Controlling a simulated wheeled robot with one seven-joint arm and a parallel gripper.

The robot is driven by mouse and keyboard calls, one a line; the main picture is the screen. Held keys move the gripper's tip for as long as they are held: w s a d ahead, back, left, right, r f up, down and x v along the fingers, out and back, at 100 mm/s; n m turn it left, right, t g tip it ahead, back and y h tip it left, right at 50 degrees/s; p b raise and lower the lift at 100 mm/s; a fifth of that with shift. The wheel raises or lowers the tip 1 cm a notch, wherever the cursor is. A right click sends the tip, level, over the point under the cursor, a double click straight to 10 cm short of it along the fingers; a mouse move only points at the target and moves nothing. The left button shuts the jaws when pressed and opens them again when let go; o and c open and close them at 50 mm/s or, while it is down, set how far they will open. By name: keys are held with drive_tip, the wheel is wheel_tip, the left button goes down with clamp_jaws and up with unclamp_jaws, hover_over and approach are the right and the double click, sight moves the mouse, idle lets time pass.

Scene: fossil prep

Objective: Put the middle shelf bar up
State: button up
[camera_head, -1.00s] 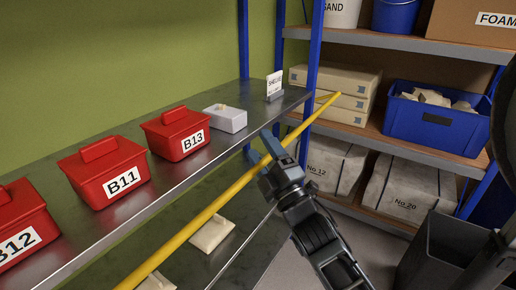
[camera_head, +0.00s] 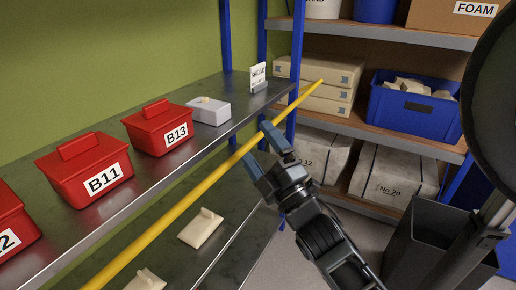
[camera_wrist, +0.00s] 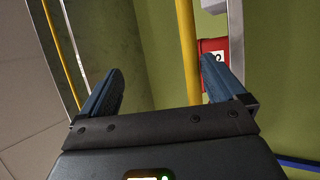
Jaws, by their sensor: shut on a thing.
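A long yellow bar (camera_head: 205,183) runs slantwise along the front of the middle shelf (camera_head: 205,142), from the bottom left of the head view to its far tip near the blue post. My gripper (camera_head: 259,150) is at the bar's far half, with one finger on each side, shut on it. In the wrist view the bar (camera_wrist: 187,45) passes between the fingers, close to the right one. Another yellow bar (camera_wrist: 62,45) shows at the left of the wrist view, outside the fingers. The bar's near end is out of the head view.
Red boxes B11 (camera_head: 85,170) and B13 (camera_head: 158,128), a grey box (camera_head: 209,111) and a small sign (camera_head: 258,77) stand on the middle shelf. Pale pieces (camera_head: 201,228) lie on the shelf below. A rear rack holds a blue crate (camera_head: 412,115). A dark bin (camera_head: 425,245) stands at right.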

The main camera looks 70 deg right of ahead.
drive_tip(key=shift+s+a+r, duration=0.1)
drive_tip(key=shift+s+r, duration=0.05)
drive_tip(key=shift+r, duration=0.2)
